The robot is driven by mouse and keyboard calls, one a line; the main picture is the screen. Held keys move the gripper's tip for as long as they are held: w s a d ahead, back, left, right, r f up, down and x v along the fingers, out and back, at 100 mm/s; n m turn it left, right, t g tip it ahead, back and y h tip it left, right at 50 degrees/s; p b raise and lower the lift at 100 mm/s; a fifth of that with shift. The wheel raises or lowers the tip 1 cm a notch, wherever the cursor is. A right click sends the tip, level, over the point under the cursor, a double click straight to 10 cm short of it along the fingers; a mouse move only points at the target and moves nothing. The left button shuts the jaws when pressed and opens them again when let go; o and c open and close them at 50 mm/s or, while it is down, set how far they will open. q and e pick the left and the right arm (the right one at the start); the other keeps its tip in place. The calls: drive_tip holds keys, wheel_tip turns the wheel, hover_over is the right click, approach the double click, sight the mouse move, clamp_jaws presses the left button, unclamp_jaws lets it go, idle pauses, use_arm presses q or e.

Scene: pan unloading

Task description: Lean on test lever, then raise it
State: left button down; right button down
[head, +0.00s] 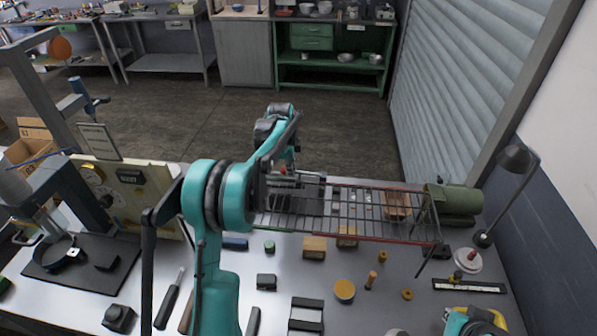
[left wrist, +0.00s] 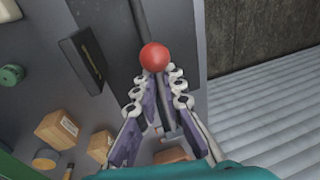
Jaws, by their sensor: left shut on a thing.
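The test lever shows in the left wrist view as a red ball knob (left wrist: 154,56) between and just beyond my fingertips. In the head view a small red spot at the gripper looks like the same knob (head: 283,170). My left gripper (head: 290,180) is at the far side of the bench, by the left end of a wire rack. Its fingers, also in the left wrist view (left wrist: 157,77), close in on the lever just at the knob. The lever's shaft and pivot are mostly hidden by the fingers and arm.
The wire rack (head: 340,209) spans the bench's back right, beside a green motor-like unit (head: 455,199). A beige panel box (head: 128,190) stands left. Wooden blocks (head: 314,247), dark blocks and small yellow parts lie on the grey bench. A lamp (head: 517,160) stands at the right edge.

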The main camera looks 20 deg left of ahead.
sight(309, 173)
use_arm(q)
drive_tip(key=shift+d+r+g+y+p, duration=0.15)
drive_tip(key=shift+r+y+p, duration=0.15)
drive_tip(key=shift+r+y, duration=0.2)
drive_tip(key=shift+d+r+g+y+p, duration=0.15)
drive_tip(key=shift+r+y+p, duration=0.1)
drive_tip(key=shift+r+y, duration=0.25)
drive_tip(key=d+r+y, duration=0.1)
drive_tip(key=d+r+g+y+p, duration=0.1)
drive_tip(key=r+y, duration=0.1)
drive_tip(key=w+d+r+y+p, duration=0.1)
drive_tip(key=r+y, duration=0.1)
drive_tip(key=shift+w+r+m, duration=0.1)
drive_tip(key=shift+r+m, duration=0.05)
drive_tip(key=shift+m, duration=0.15)
drive_tip(key=w+d+r+p, duration=0.1)
drive_tip(key=d+r+p, duration=0.1)
drive_tip(key=d, duration=0.4)
drive_tip(key=shift+w+p, duration=0.2)
drive_tip(key=shift+p, duration=0.1)
drive_tip(key=shift+d, duration=0.15)
